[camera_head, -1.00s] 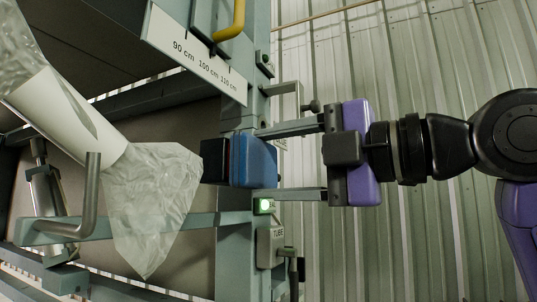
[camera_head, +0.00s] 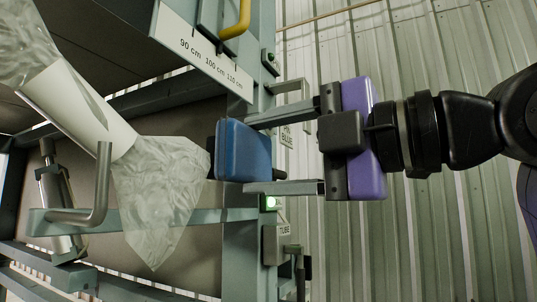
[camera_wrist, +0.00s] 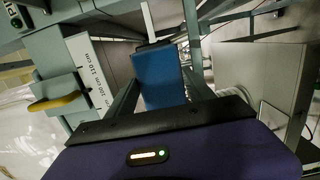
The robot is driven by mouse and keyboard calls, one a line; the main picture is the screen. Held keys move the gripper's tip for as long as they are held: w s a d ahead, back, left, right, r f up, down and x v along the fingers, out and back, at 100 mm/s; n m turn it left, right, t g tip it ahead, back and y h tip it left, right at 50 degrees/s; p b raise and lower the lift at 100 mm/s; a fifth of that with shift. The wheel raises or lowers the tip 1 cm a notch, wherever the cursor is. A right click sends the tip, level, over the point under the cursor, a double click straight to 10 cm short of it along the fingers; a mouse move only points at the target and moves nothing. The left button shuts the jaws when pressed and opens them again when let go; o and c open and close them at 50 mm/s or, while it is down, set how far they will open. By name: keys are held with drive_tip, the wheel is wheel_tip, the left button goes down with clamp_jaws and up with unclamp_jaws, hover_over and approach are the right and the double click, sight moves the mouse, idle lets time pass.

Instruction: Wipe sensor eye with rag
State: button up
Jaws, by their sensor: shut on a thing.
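The rag is a blue block-like pad (camera_head: 245,151), held between the two grey fingers of my gripper (camera_head: 252,154) in the head view. It also shows in the wrist view (camera_wrist: 158,78), beyond the purple gripper body. My gripper is shut on the rag, its fingers spread to the rag's width. The sensor eye, a black box, is almost wholly hidden behind the rag in the head view; only a dark sliver (camera_head: 212,158) shows at the rag's left edge. I cannot tell whether the rag touches its face.
A clear plastic bag tube (camera_head: 160,195) hangs from a white spout (camera_head: 78,108) just left of the rag. A bent grey rod (camera_head: 103,185) is further left. Corrugated wall lies at right.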

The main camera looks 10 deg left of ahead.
drive_tip(key=v, duration=0.6)
drive_tip(key=shift+w+d, duration=0.2)
drive_tip(key=shift+w, duration=0.1)
drive_tip(key=shift+d, duration=0.1)
drive_tip(key=shift+v, duration=1.35)
drive_tip(key=shift+w+d, duration=0.15)
drive_tip(key=shift+w, duration=0.1)
